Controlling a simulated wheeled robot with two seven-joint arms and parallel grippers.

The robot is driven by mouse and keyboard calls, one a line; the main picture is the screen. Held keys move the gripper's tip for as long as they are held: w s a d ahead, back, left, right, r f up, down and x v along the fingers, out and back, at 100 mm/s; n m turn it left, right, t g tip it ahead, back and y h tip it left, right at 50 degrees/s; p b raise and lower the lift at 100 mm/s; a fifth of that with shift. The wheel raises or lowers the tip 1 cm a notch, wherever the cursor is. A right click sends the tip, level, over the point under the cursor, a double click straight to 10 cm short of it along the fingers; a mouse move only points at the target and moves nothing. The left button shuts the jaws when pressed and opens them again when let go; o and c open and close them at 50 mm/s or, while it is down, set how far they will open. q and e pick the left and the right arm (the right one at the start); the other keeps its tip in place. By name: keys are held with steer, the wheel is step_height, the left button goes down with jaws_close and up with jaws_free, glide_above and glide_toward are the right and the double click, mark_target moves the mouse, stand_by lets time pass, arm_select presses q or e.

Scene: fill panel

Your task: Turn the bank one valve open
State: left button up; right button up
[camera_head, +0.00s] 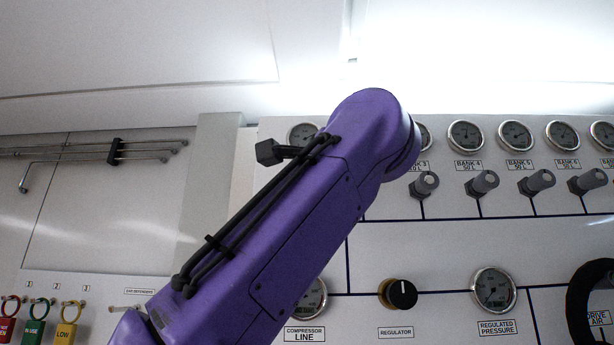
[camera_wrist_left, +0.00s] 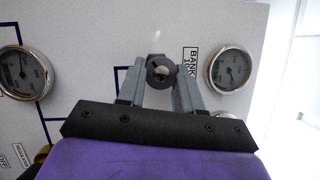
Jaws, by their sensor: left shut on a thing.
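The valve knob (camera_wrist_left: 160,70), grey and round-ended, sits between the two grey fingers of my left gripper (camera_wrist_left: 159,84) in the left wrist view. The fingers are shut on it, one on each side. A label (camera_wrist_left: 190,62) reading BANK is beside it; its number cannot be read. In the head view my purple left arm covers this valve and the gripper. A leftmost gauge (camera_head: 303,133) shows partly behind the arm. My right gripper is not in view.
To the right are several bank valves, such as the bank 4 valve (camera_head: 482,183), with gauges above. A black regulator knob (camera_head: 398,294) and a regulated pressure gauge (camera_head: 494,291) are lower down. Coloured tags (camera_head: 35,328) hang at lower left.

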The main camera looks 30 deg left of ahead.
arm_select(q)
steer(key=shift+w+f, duration=0.1)
steer(key=shift+f, duration=0.05)
stand_by(0.4)
steer(key=o, duration=1)
steer(key=b+v, duration=0.1)
steer(key=v, duration=0.9)
steer(key=shift+s+d, duration=0.15)
steer(key=shift+s, duration=0.05)
